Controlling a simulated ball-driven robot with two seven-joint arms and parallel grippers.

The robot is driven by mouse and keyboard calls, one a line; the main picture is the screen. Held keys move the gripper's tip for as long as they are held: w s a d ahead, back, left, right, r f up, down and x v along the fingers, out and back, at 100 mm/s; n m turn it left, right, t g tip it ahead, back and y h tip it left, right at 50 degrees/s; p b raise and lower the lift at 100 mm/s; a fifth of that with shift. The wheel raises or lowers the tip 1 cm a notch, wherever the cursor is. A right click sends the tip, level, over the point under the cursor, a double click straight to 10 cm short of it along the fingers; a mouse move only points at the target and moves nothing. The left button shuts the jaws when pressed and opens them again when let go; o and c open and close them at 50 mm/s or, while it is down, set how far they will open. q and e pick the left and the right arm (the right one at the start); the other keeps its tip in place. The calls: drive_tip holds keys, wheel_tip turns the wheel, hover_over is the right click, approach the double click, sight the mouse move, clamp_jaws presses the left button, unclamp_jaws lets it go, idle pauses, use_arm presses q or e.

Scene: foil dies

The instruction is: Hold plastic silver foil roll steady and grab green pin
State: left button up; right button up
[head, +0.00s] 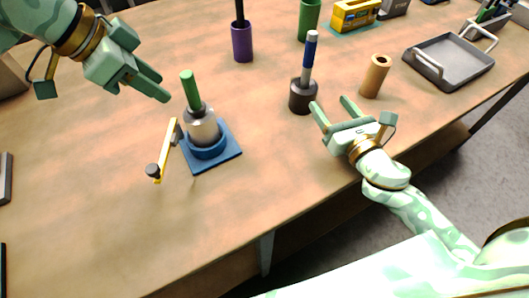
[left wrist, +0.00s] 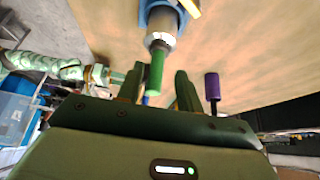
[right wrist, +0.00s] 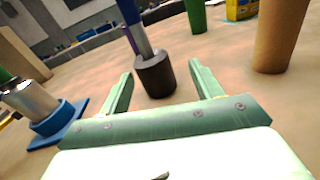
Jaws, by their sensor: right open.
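The silver foil roll (head: 203,130) stands upright in a blue holder (head: 222,157) on the table. The green pin (head: 189,87) sticks up from the dark collar on top of the roll. My left gripper (head: 162,88) is open and empty, up and to the left of the pin. In the left wrist view the pin (left wrist: 155,72) appears in line with the gap between the fingers, with the roll (left wrist: 162,26) beyond. My right gripper (head: 329,102) is open and empty, well to the right of the roll. The roll also shows at the left of the right wrist view (right wrist: 30,100).
A dark weight with a blue handle (head: 303,93) stands just beyond my right gripper's fingers. A tan cylinder (head: 375,76) is to its right. A yellow arm with a dark knob (head: 166,150) is beside the holder. A purple cup (head: 242,42) and grey tray (head: 450,60) are farther back.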

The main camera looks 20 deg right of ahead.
sight(213, 138)
drive_tip(key=s+a+n+y, duration=0.1)
drive_tip(key=a, duration=0.2)
drive_tip(key=s+a+f+n+y, duration=0.1)
drive_tip(key=s+a, duration=0.1)
drive_tip(key=a, duration=0.2)
drive_tip(key=s+a+f+n+y, duration=0.1)
drive_tip(key=a+y, duration=0.1)
drive_tip(key=a, duration=0.1)
drive_tip(key=shift+s+a+g, duration=0.15)
drive_tip(key=shift+a+g, duration=0.2)
drive_tip(key=shift+g, duration=0.05)
drive_tip(key=s+a+n+y, duration=0.1)
drive_tip(key=a, duration=0.2)
drive_tip(key=s+a+n+y, duration=0.1)
drive_tip(key=s+a, duration=0.1)
drive_tip(key=a, duration=0.1)
drive_tip(key=s+a+n+g+y, duration=0.1)
drive_tip(key=s+a, duration=0.1)
drive_tip(key=a, duration=0.1)
drive_tip(key=shift+s+a+r+y, duration=0.1)
drive_tip(key=shift+s+r+y, duration=0.1)
drive_tip(key=shift+y, duration=0.2)
drive_tip(key=shift+w+a, duration=0.1)
drive_tip(key=shift+a, duration=0.2)
drive_tip(key=x, duration=1.5)
drive_tip(key=shift+w+a+f, duration=0.2)
drive_tip(key=shift+w+f, duration=0.05)
drive_tip(key=shift+w, duration=0.1)
